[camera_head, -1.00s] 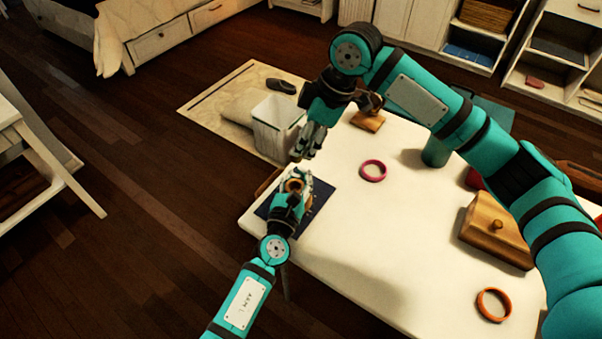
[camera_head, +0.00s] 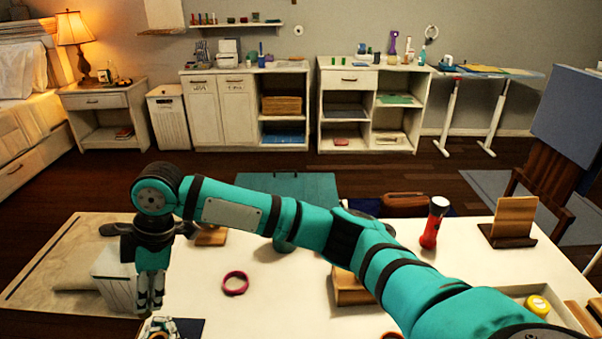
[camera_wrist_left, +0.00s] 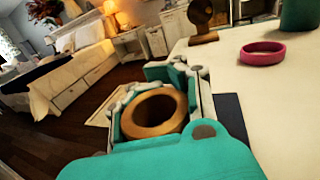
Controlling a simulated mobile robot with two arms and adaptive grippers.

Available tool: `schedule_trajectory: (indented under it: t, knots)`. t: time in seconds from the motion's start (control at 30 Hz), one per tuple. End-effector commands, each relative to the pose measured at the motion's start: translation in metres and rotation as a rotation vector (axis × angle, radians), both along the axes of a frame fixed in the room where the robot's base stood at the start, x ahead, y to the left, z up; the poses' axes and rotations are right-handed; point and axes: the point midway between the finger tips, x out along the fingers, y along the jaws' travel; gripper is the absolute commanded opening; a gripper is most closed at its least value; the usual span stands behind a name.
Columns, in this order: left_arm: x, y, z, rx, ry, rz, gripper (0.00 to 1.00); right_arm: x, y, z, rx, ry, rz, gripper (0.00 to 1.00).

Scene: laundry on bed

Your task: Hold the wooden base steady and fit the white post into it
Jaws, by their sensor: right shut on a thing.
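The wooden base (camera_wrist_left: 154,112) is a round brown piece with a wide open hollow facing up, in the left wrist view. My left gripper (camera_wrist_left: 160,100) has its fingers on both sides of it, closed against it. In the head view my left gripper (camera_head: 160,328) shows only at the bottom edge, over a dark mat. My right gripper (camera_head: 150,292) points down above and beyond it, near the table's left edge, its fingers together. The white post is hard to tell from the pale fingers; its lower end is not clearly visible.
A magenta ring (camera_head: 235,283) lies right of the grippers. A wooden stand (camera_head: 211,237) is behind them. A white bin (camera_head: 113,272) stands on the floor beyond the table's left edge. A red flashlight (camera_head: 434,222) and a wooden holder (camera_head: 513,222) stand at right. Open tabletop lies around the ring.

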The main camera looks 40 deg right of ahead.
Motion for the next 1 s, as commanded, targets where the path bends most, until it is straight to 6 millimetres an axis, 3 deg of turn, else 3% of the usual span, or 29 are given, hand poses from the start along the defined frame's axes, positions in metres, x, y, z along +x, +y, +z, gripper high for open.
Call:
schedule_trajectory:
  t: [0.13, 0.27, 0.43, 0.57, 0.8, 0.9, 1.0]
  knots:
    - [-0.001, 0.0, -0.003, 0.003, 0.005, -0.001, 0.0, 0.001, -0.008, -0.004, -0.006, 0.002, 0.009, 0.0]
    - [-0.001, 0.001, -0.003, 0.003, 0.005, 0.0, 0.0, 0.001, -0.043, -0.017, -0.03, 0.005, 0.053, 0.0]
    - [-0.001, 0.001, -0.004, 0.003, 0.005, 0.0, 0.0, -0.01, -0.124, -0.044, -0.088, 0.008, 0.18, 0.0]
    - [-0.001, 0.001, -0.004, 0.003, 0.005, 0.0, 0.0, -0.031, -0.191, -0.061, -0.139, 0.0, 0.309, 0.0]
    - [-0.001, 0.0, -0.004, 0.003, 0.006, -0.001, 0.0, -0.092, -0.307, -0.075, -0.237, -0.034, 0.598, 0.0]
    - [-0.001, 0.0, -0.004, 0.003, 0.006, -0.001, 0.0, -0.123, -0.348, -0.071, -0.275, -0.06, 0.735, 0.0]
    - [-0.001, 0.0, -0.004, 0.003, 0.006, -0.002, 0.0, -0.147, -0.376, -0.066, -0.303, -0.088, 0.852, 0.0]
